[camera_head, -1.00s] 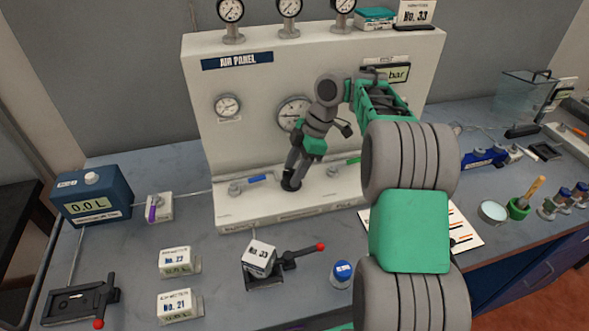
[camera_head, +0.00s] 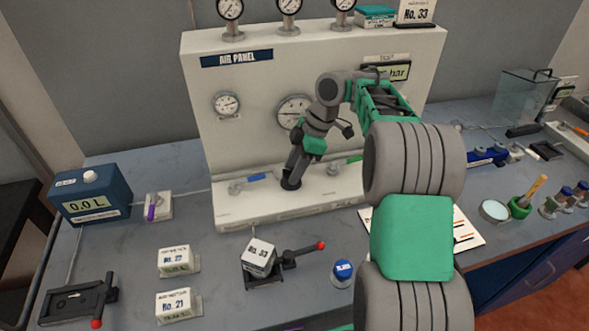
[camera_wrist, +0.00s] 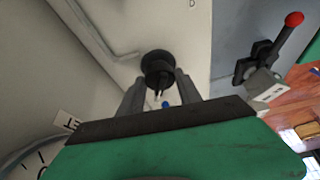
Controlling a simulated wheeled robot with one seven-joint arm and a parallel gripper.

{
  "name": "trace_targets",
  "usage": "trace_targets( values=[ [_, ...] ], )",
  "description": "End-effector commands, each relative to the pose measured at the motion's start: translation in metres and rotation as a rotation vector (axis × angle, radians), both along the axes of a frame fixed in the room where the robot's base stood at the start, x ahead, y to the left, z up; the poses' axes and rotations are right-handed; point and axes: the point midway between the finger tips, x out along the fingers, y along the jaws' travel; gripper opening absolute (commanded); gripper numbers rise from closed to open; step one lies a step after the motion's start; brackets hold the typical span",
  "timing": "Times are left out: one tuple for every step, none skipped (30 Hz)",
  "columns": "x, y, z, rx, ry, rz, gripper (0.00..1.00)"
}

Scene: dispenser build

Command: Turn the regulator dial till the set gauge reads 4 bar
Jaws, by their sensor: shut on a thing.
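The black regulator dial (camera_head: 291,182) sits low on the front of the white air panel (camera_head: 222,150). My gripper (camera_head: 294,172) reaches down to it and is shut on it. In the wrist view the dial (camera_wrist: 158,66) shows between the two fingers of my gripper (camera_wrist: 160,84). A large round gauge (camera_head: 293,110) is just above the dial, partly covered by my arm; its needle and label cannot be read. Its rim shows at the lower left of the wrist view (camera_wrist: 28,160). A digital bar display (camera_head: 399,72) is partly hidden behind my arm, its number covered.
A smaller gauge (camera_head: 227,104) is at the panel's left, and several gauges stand on its top. A blue-handled valve (camera_head: 250,178) and a green-handled valve (camera_head: 347,164) flank the dial. A red-knobbed lever (camera_head: 300,252) stands on the bench in front.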

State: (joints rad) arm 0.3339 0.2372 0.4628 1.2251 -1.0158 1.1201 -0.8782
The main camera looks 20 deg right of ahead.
Motion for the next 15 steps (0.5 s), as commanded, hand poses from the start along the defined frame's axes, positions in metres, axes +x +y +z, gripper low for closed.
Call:
trace_targets(
  values=[
    [-0.0004, 0.0002, -0.0020, 0.000, -0.003, -0.024, 0.00],
    [-0.0007, 0.0002, -0.0025, 0.000, -0.002, -0.041, 0.00],
    [-0.0009, 0.0002, -0.0027, 0.000, -0.003, -0.069, 0.00],
    [-0.0009, 0.0003, -0.0027, 0.000, -0.004, -0.090, 0.00],
    [-0.0012, 0.0005, -0.0031, 0.000, -0.003, -0.112, 0.00],
    [-0.0015, 0.0004, -0.0031, 0.000, -0.004, -0.145, 0.00],
    [-0.0018, 0.0006, -0.0034, 0.000, -0.003, -0.170, 0.00],
    [-0.0021, 0.0006, -0.0034, 0.000, -0.004, -0.197, 0.00],
    [-0.0021, 0.0008, -0.0035, 0.000, -0.004, -0.233, 0.00],
    [-0.0024, 0.0009, -0.0034, -0.001, -0.005, -0.261, 0.00],
    [-0.0027, 0.0009, -0.0037, -0.001, -0.004, -0.291, 0.00],
    [-0.0030, 0.0010, -0.0032, -0.001, -0.005, -0.328, 0.00],
    [-0.0033, 0.0010, -0.0037, -0.001, -0.003, -0.358, 0.00],
    [-0.0034, 0.0013, -0.0032, 0.000, -0.005, -0.385, 0.00],
    [-0.0037, 0.0014, -0.0033, 0.000, -0.004, -0.423, 0.00]
  ],
)
